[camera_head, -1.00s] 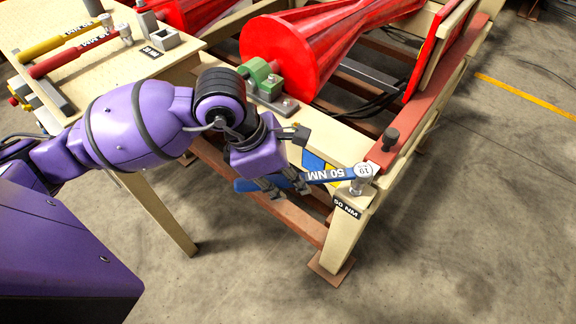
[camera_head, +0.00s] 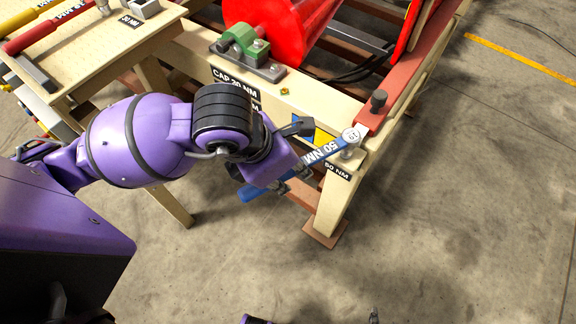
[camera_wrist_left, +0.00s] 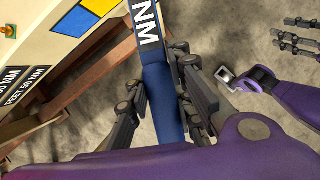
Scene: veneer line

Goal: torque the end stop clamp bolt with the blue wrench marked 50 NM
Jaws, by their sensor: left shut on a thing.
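The blue wrench marked 50 NM (camera_head: 322,153) lies level along the front of the stand. Its round head (camera_head: 350,136) sits over the end stop clamp bolt at the stand's corner post; the head hides the bolt, so I cannot tell how it is seated. My left gripper (camera_head: 278,186) is shut on the wrench's handle. In the left wrist view the blue handle (camera_wrist_left: 160,88) runs between the gripper's fingers. Part of my right arm shows at the right of that view, with dark finger parts (camera_wrist_left: 298,38); its opening is unclear.
The red end stop bar (camera_head: 395,92) with a dark knob (camera_head: 378,100) is beside the wrench head. A red roller (camera_head: 280,25) rests behind a green bearing block (camera_head: 240,38). A bench (camera_head: 90,62) at upper left holds yellow and red wrenches. The floor in front is clear.

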